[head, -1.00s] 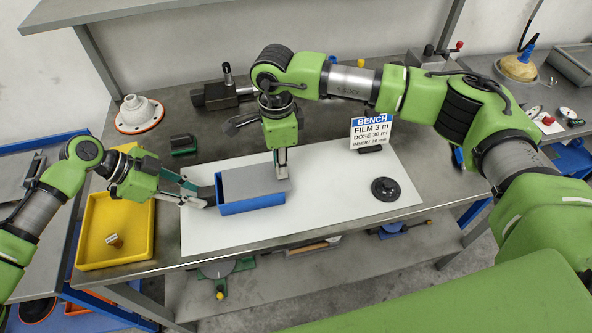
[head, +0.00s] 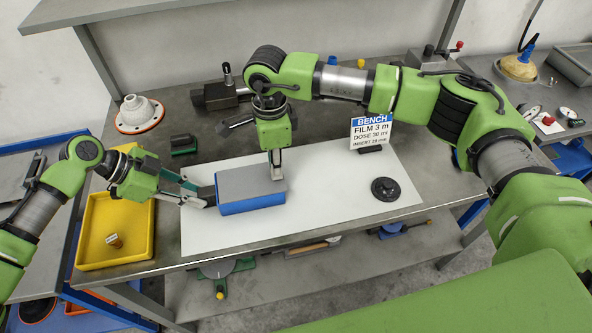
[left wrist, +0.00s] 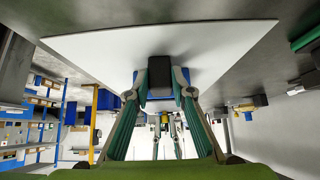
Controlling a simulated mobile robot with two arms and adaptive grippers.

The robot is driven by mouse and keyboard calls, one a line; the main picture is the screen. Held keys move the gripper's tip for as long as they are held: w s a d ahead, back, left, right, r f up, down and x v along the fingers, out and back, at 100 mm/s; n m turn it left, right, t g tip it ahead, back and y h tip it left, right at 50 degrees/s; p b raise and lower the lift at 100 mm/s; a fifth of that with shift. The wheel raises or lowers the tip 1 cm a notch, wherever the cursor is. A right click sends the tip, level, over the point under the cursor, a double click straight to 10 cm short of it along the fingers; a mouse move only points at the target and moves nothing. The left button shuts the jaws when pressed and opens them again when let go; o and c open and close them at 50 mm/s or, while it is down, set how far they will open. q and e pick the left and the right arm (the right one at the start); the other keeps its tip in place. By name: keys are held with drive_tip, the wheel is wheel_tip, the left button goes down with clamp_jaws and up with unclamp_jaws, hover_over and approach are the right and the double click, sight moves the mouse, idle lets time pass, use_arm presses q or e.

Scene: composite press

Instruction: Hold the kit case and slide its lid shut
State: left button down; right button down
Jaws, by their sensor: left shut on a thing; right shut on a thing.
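The kit case is a blue box (head: 253,206) lying on a white mat. Its flat grey lid (head: 245,182) lies over its top, with the edges of both nearly in line. My left gripper (head: 207,195) is shut on a dark grip at the case's left end. The left wrist view shows this dark block (left wrist: 160,76) between the two fingers, hiding most of the case. My right gripper (head: 276,176) points down at the lid's right part and is shut on it. The part of the lid between its fingertips is hidden.
The white mat (head: 340,190) is clear to the right, except for a black round knobbed part (head: 385,189). A sign (head: 371,132) stands behind it. A yellow tray (head: 115,220) is at the left. A dark vise-like block (head: 222,95) and white flanged cone (head: 140,112) stand behind.

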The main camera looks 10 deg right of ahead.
drive_tip(key=shift+a, duration=0.3)
drive_tip(key=c, duration=1.9)
unclamp_jaws()
drive_tip(key=shift+d, duration=0.1)
wheel_tip(320, 180, up, 12)
